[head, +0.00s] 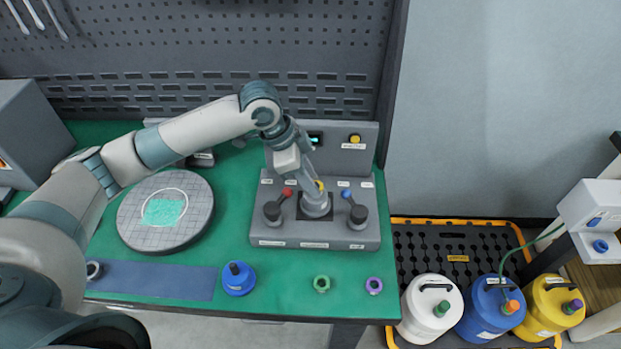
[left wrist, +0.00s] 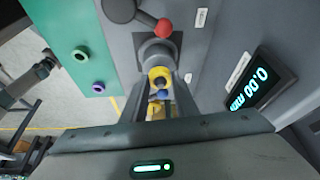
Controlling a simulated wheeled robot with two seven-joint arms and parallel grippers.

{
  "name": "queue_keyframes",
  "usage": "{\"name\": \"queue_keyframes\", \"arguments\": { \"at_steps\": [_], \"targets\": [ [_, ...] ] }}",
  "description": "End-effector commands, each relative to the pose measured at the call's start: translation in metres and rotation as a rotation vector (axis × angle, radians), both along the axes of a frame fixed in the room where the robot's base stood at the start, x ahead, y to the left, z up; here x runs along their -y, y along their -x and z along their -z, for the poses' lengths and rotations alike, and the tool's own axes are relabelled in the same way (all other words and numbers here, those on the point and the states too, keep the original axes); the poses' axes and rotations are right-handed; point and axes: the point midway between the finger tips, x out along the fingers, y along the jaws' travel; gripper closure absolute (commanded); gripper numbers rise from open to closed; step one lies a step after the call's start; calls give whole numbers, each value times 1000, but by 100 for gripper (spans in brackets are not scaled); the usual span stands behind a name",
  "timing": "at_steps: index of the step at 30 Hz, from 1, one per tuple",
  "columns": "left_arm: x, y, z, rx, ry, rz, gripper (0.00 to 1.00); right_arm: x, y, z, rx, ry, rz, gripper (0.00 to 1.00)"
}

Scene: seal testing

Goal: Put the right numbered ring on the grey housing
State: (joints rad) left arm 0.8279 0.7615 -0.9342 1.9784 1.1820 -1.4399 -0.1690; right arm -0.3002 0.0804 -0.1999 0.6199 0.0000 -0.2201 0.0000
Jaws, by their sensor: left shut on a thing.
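My left gripper (head: 317,182) is shut on a yellow ring (left wrist: 159,74), above the grey housing (head: 315,206) in the middle of the test fixture. In the left wrist view the ring sits between the fingertips, close to the housing (left wrist: 157,51); whether they touch is unclear. A green ring (head: 321,284) and a purple ring (head: 374,286) lie apart near the table's front edge. Any numbers on the rings are too small to read. What looks like my right arm shows small at the left of the left wrist view; its jaw state is unclear.
The fixture (head: 270,242) has a red-knobbed lever (head: 287,192) and a blue-knobbed lever (head: 346,193) flanking the housing. A lit display (left wrist: 250,88) stands behind. A round grey plate (head: 130,222), a blue mat (head: 160,281) and a blue capped container (head: 238,279) occupy the left.

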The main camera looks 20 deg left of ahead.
Motion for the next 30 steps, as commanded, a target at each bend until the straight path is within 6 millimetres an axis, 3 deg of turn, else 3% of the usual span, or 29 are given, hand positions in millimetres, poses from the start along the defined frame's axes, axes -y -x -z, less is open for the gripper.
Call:
{"name": "queue_keyframes", "arguments": {
  "at_steps": [30],
  "targets": [
    [0,0,11,-2,0,-1,94,0,0,-3,1,0,0,100]
  ]
}}
